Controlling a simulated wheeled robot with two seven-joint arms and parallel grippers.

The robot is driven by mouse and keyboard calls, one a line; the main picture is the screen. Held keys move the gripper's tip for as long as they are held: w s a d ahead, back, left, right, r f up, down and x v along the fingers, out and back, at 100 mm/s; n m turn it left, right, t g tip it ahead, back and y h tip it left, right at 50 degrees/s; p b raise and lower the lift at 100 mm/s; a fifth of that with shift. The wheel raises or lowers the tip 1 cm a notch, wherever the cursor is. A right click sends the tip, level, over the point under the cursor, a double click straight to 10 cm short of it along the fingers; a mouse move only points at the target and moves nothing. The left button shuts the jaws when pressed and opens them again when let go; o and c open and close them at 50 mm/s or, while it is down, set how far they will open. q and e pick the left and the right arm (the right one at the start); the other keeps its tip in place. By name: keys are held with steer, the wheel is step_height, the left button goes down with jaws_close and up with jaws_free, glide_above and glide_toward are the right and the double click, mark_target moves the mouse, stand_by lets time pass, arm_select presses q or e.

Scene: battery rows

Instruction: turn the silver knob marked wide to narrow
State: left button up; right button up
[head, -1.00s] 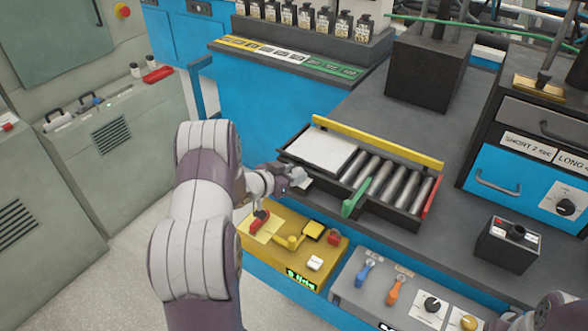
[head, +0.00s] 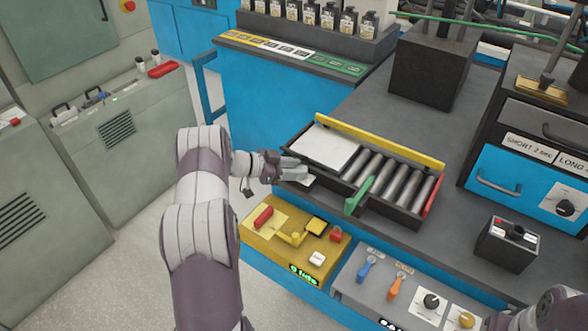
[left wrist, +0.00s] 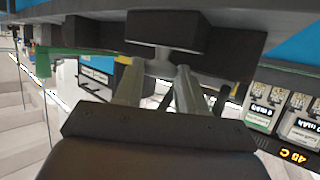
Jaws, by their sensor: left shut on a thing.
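My left gripper (head: 297,171) is at the front left edge of the roller tray (head: 388,206), just below its white plate. In the left wrist view the two fingers (left wrist: 160,72) are closed in on a small silver-grey knob (left wrist: 160,63) under a dark block (left wrist: 167,32). The fingers and wrist hide most of the knob in the head view. I cannot read any wide or narrow marking. Part of my right arm shows at the bottom right corner of the head view; its gripper's state is unclear.
A yellow panel (head: 275,246) with a red handle and buttons lies below the tray. A grey panel (head: 350,288) with blue and orange levers and a black knob is to its right. A dark box (head: 506,247) stands on the bench. The floor at left is clear.

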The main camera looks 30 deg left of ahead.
stand_by(0.3)
arm_select(q)
steer(key=o, duration=1)
steer(key=shift+o, duration=0.2)
steer(key=shift+s+r, duration=0.1)
steer(key=shift+r, duration=0.05)
